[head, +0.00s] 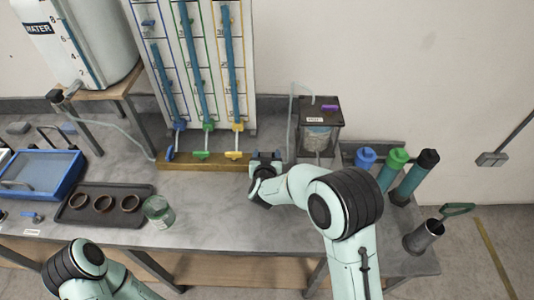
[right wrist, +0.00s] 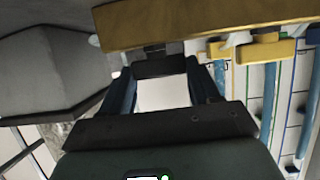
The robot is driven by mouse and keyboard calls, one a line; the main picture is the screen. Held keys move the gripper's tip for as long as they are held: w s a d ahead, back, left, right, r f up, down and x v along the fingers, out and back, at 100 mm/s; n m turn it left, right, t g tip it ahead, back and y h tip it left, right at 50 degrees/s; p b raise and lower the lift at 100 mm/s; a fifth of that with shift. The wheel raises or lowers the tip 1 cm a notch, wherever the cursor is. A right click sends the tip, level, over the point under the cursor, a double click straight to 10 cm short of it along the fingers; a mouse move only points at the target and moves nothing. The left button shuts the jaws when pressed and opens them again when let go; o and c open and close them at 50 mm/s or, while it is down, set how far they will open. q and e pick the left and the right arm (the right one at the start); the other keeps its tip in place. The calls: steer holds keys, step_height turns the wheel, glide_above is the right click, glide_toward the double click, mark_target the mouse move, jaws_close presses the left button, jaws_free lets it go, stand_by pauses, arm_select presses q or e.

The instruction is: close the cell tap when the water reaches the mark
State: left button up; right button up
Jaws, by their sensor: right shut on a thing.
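The labelled cell (head: 318,140), a dark open frame with a clear vessel inside, stands on the bench right of the tube board. A purple piece (head: 330,108) sits on its top. The level in the vessel and any mark are too small to read. My right gripper (head: 264,162) is at the right end of the board's wooden base, left of the cell. In the right wrist view its fingers (right wrist: 160,85) are shut on a small dark part (right wrist: 160,64) under the wooden bar; I cannot tell if it is the cell tap. My left gripper is out of view.
The tube board (head: 206,60) has blue, green and yellow taps (head: 236,155) at its foot. A water tank (head: 75,40) stands upper left. The front middle is clear.

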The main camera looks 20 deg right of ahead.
steer(key=shift+r, duration=0.1)
steer(key=o, duration=1.1)
steer(key=shift+c, duration=0.2)
steer(key=shift+s, duration=0.1)
steer(key=v, duration=1.3)
steer(key=shift+b, duration=0.4)
steer(key=shift+s, duration=0.1)
